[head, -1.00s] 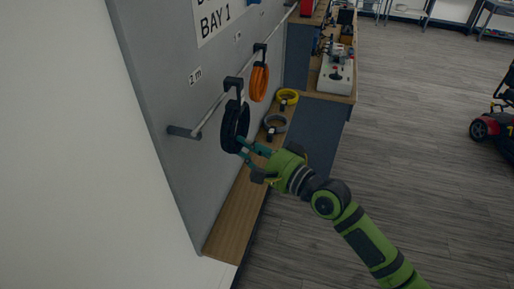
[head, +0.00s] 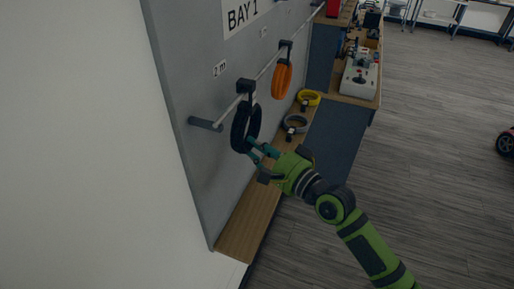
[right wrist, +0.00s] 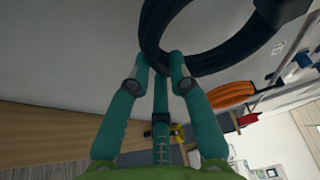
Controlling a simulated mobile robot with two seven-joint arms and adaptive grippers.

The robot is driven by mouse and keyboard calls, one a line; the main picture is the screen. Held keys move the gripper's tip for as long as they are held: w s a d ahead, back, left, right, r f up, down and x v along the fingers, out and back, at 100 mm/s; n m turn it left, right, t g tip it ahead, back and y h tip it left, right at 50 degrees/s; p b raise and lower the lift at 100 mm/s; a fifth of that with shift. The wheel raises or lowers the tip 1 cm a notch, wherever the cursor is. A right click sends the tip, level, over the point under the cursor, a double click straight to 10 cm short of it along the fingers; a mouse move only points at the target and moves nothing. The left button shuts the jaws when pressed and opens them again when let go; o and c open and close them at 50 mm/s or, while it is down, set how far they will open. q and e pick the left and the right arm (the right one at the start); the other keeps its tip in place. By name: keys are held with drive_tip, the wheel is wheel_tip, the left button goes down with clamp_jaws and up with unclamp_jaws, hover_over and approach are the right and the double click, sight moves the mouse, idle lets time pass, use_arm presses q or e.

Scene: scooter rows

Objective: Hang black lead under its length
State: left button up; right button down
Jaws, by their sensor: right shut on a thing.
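The black lead (head: 240,128) is a coil with a dark hanger (head: 246,87) at its top. In the head view the hanger overlaps the wall rail (head: 229,109), close below and right of the "2 m" label (head: 219,70); I cannot tell whether it rests on the rail. My right gripper (head: 251,148) is shut on the coil's lower edge. The right wrist view shows the teal fingers (right wrist: 158,66) at the black coil (right wrist: 215,58). My left gripper is not in view.
An orange lead (head: 282,80) hangs farther along the rail, apart from the black one. Below, a wooden shelf (head: 245,222) carries a grey coil (head: 295,124) and a yellow coil (head: 309,97). A "BAY 1" sign (head: 242,15) is above.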

drive_tip(key=c, duration=1.1)
unclamp_jaws()
drive_tip(key=shift+o, duration=0.2)
